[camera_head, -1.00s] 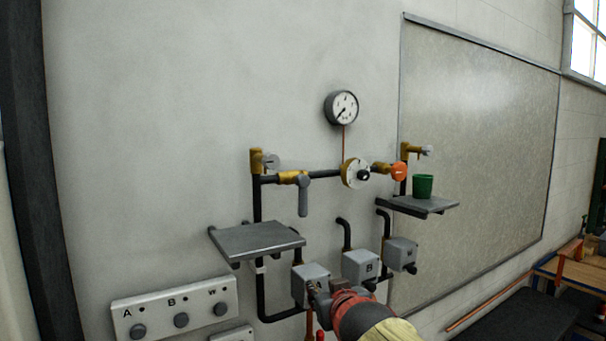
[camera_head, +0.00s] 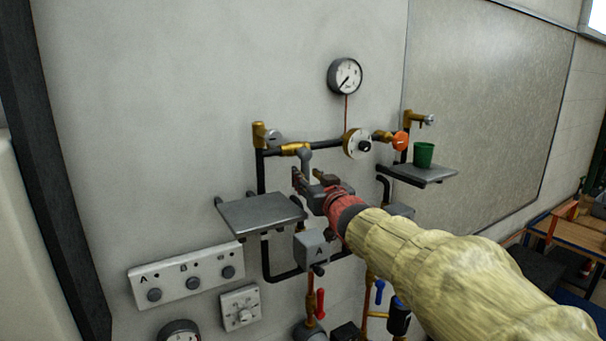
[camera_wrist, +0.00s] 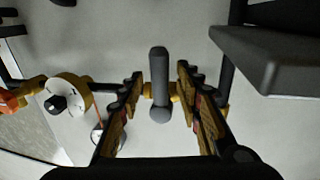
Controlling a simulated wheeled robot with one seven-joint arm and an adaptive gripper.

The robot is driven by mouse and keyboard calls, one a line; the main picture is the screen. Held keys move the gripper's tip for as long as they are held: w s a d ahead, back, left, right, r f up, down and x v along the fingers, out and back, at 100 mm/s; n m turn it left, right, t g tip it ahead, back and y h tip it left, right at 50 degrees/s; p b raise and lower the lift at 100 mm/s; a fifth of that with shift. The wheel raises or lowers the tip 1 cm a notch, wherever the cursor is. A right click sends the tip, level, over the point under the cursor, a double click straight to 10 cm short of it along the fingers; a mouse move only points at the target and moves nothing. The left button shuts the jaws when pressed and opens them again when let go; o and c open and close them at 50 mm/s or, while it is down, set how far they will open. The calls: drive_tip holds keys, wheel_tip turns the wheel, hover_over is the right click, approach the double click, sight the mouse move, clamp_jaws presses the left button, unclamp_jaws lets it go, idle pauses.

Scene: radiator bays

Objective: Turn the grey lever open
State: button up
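The grey lever (camera_head: 306,160) hangs down from a brass valve (camera_head: 291,149) on the dark pipe. In the wrist view the grey lever (camera_wrist: 159,84) stands between the two fingers of my gripper (camera_wrist: 158,100), with a gap on each side. My gripper (camera_head: 312,186) is open and in front of the lever in the head view. It hides the lever's lower end there.
A grey shelf (camera_head: 260,214) is close at the left of my gripper. A white dial wheel (camera_head: 357,143), an orange knob (camera_head: 401,140) and a green cup (camera_head: 423,155) on a small shelf (camera_head: 428,176) are to the right. A pressure gauge (camera_head: 345,76) hangs above.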

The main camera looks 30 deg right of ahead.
drive_tip(key=shift+w+d, duration=0.2)
drive_tip(key=shift+w, duration=0.9)
drive_tip(key=shift+c, duration=0.9)
clamp_jaws()
